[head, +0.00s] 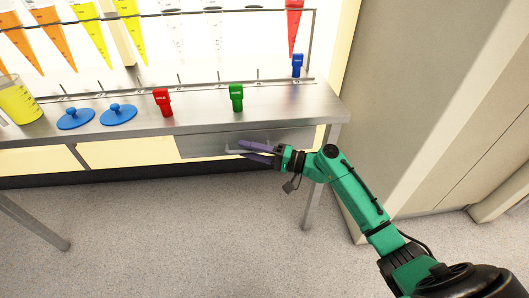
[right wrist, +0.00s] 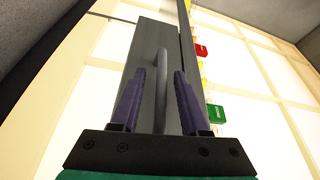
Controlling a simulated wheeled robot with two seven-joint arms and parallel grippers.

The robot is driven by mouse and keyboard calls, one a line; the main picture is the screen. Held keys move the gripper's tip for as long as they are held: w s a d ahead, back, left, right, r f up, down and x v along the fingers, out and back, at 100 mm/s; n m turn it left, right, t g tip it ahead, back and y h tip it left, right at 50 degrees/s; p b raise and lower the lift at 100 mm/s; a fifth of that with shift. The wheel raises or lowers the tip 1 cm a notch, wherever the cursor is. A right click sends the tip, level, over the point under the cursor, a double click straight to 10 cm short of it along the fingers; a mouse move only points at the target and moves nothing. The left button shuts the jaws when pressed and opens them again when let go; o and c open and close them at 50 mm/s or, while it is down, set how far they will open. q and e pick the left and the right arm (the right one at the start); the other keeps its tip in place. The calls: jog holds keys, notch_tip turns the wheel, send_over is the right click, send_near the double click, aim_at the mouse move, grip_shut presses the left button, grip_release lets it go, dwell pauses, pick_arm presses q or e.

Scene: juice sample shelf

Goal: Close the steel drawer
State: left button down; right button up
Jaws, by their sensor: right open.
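The steel drawer (head: 205,144) is under the right part of the steel bench top (head: 140,108). In the right wrist view the grey drawer front (right wrist: 143,62) fills the area ahead of my fingers, with a bar handle (right wrist: 161,68) on it. My right gripper (head: 243,149) is at the drawer front, its purple fingers open and pointing left. In the right wrist view the handle runs between the two fingers, which stand apart on either side of it. How far the drawer stands out is hard to tell. My left gripper is not in view.
On the bench stand a red clamp (head: 163,101), a green clamp (head: 236,97), a blue clamp (head: 297,64), two blue lids (head: 76,118) and a yellow beaker (head: 18,102). Coloured cones (head: 90,30) hang in a rack behind. A bench leg (head: 313,190) is near my right arm. The floor in front is clear.

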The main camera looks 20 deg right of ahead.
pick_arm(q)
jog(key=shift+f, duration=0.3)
pick_arm(e)
jog(key=v, duration=1.4)
jog(key=shift+d, duration=0.1)
